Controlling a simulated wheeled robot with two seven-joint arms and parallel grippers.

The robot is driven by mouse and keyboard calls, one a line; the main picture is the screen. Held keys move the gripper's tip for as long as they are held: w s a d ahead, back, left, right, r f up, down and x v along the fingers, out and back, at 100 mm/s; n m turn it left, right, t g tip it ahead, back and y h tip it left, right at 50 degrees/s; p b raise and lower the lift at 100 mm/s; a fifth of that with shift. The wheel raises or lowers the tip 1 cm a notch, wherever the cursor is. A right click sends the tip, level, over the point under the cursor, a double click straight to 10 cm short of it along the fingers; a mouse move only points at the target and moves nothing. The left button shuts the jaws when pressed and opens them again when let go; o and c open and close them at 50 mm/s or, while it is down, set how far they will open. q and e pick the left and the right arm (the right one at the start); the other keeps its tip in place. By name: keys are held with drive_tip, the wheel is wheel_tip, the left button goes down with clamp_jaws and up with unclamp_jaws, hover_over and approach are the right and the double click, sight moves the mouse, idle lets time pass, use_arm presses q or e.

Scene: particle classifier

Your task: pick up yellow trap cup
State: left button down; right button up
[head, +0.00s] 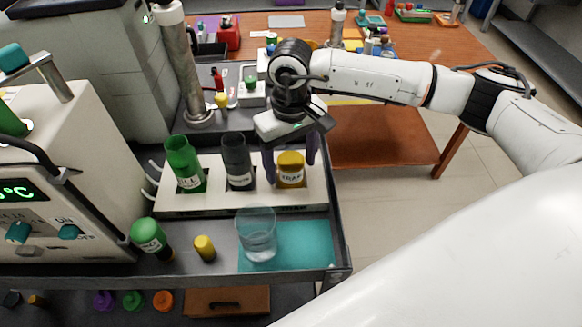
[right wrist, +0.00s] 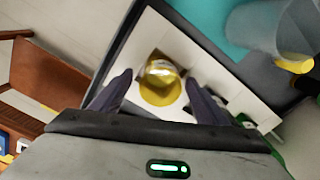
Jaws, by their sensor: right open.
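The yellow trap cup (head: 291,169) stands upright in the right end of a white rack (head: 240,197) on the cart, with a label reading TRAP. My right gripper (head: 290,165) is open and points down over it, one finger on each side of the cup. In the right wrist view the cup (right wrist: 160,84) lies between the two dark fingers (right wrist: 160,88), with a gap visible on both sides. My left gripper is not in view.
A green cup (head: 184,163) and a dark grey cup (head: 237,162) stand left in the rack. In front are a clear beaker (head: 257,234) on a teal mat (head: 305,246), a small yellow item (head: 204,248) and a green-capped bottle (head: 149,237). A white machine (head: 75,165) stands left.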

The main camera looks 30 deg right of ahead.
drive_tip(key=shift+f, duration=0.45)
drive_tip(key=c, duration=1.2)
drive_tip(key=shift+o, duration=0.2)
drive_tip(key=shift+r, duration=0.1)
